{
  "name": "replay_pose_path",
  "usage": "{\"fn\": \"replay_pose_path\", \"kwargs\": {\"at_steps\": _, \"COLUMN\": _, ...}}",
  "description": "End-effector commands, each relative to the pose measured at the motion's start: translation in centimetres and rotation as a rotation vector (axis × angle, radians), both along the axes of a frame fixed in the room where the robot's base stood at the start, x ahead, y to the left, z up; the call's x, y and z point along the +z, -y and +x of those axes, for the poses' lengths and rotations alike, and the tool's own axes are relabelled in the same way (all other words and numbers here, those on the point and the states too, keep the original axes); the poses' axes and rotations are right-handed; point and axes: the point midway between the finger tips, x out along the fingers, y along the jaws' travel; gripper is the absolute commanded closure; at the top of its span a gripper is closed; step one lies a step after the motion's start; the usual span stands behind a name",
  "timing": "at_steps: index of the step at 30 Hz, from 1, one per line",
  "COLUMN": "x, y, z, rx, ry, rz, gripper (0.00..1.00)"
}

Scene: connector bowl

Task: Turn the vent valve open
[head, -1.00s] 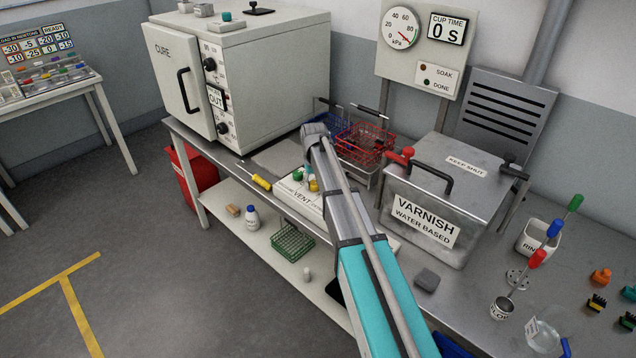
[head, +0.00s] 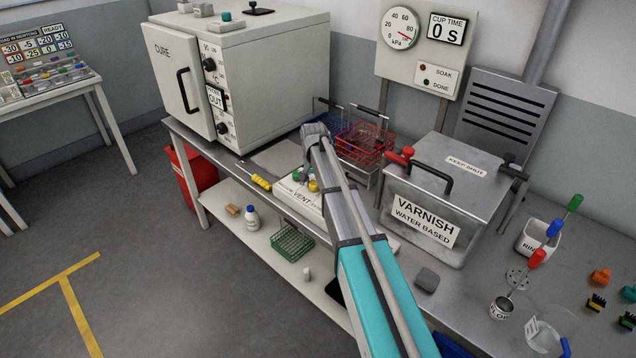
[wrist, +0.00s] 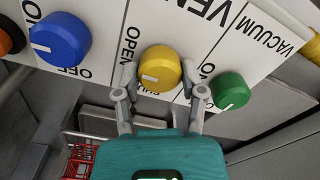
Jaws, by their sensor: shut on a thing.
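The white valve panel (head: 283,186), lettered VENT, lies on the bench in the head view. In the wrist view, the yellow knob (wrist: 159,68) sits below the VENT lettering, with OPEN lettering beside it. Its white pointer line points toward the lower left of the picture. My gripper (wrist: 159,82) is shut on the yellow knob, one finger on each side. The green knob (wrist: 230,90) is just outside the right finger, near the VACUUM lettering. The blue knob (wrist: 60,39), beside OFF lettering, is at the left. My arm hides part of the panel in the head view.
The cure oven (head: 265,75) stands left of the panel. Red wire basket (head: 365,143) and varnish tank (head: 440,195) are behind and right. A yellow-handled screwdriver (head: 261,183) lies near the front edge. The gauge (head: 401,28) hangs on the wall.

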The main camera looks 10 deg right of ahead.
Motion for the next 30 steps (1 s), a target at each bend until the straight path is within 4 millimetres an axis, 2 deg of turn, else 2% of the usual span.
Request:
{"fn": "replay_pose_path", "kwargs": {"at_steps": 8, "x": 0.01, "y": 0.02, "z": 0.41, "rx": -0.002, "ry": 0.009, "rz": 0.0, "gripper": 0.95}}
{"fn": "replay_pose_path", "kwargs": {"at_steps": 9, "x": 0.01, "y": 0.02, "z": 0.41, "rx": -0.002, "ry": 0.009, "rz": 0.0, "gripper": 0.45}}
{"fn": "replay_pose_path", "kwargs": {"at_steps": 14, "x": 0.0, "y": 0.01, "z": 0.31, "rx": -0.001, "ry": 0.008, "rz": -0.001, "gripper": 0.16}}
{"fn": "replay_pose_path", "kwargs": {"at_steps": 15, "x": 0.0, "y": 0.01, "z": 0.28, "rx": -0.001, "ry": 0.007, "rz": 0.0, "gripper": 0.13}}
{"fn": "replay_pose_path", "kwargs": {"at_steps": 30, "x": 0.05, "y": 0.0, "z": 0.08, "rx": 0.0, "ry": 0.003, "rz": -0.001, "gripper": 0.13}}
